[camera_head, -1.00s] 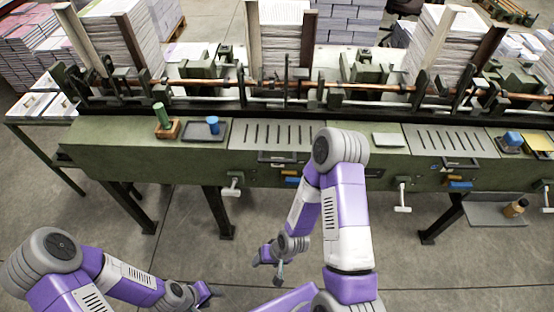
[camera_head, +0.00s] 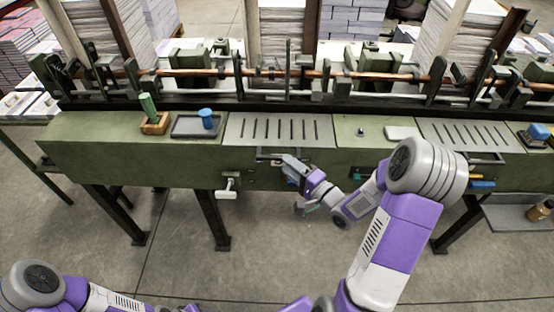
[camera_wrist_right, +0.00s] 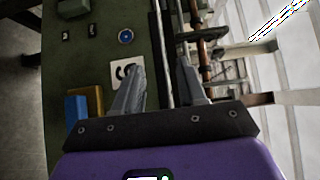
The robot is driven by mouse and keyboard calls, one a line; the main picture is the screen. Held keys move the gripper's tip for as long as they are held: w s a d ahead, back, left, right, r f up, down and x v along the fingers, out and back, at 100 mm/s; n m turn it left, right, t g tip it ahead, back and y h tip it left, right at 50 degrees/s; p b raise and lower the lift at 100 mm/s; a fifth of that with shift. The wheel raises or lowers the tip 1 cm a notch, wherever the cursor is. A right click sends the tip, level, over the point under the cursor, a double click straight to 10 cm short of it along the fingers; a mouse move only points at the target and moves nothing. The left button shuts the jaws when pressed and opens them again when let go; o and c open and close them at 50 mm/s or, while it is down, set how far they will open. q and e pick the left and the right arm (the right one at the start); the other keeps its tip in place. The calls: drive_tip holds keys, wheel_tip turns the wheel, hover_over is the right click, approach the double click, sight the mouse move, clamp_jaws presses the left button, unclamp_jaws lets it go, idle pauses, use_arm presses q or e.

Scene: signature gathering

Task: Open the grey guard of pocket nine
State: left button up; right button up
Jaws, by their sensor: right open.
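The grey slotted guard (camera_head: 278,131) lies flat and closed on the green bench top. Its dark handle (camera_head: 268,156) sticks out at the front edge. My right gripper (camera_head: 284,161) is at this handle. In the right wrist view my right gripper (camera_wrist_right: 160,75) is open, with a thin bar (camera_wrist_right: 163,45), apparently the handle, running between its fingers. A white plate with a dark numeral, apparently 9 (camera_wrist_right: 122,76), shows beside the left finger. Only a bit of my left gripper (camera_head: 185,308) shows at the bottom edge.
A blue block (camera_wrist_right: 76,108) and a yellow one sit close to the right gripper's left finger. A white lever (camera_head: 229,187) hangs from the bench front. A tray with a blue-topped item (camera_head: 207,119) stands left of the guard. Rods and brackets run behind.

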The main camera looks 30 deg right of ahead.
sight(278, 156)
drive_tip(key=x, duration=0.5)
drive_tip(key=shift+w+a+b, duration=0.1)
drive_tip(key=shift+w+b, duration=0.05)
drive_tip(key=shift+b, duration=0.2)
clamp_jaws()
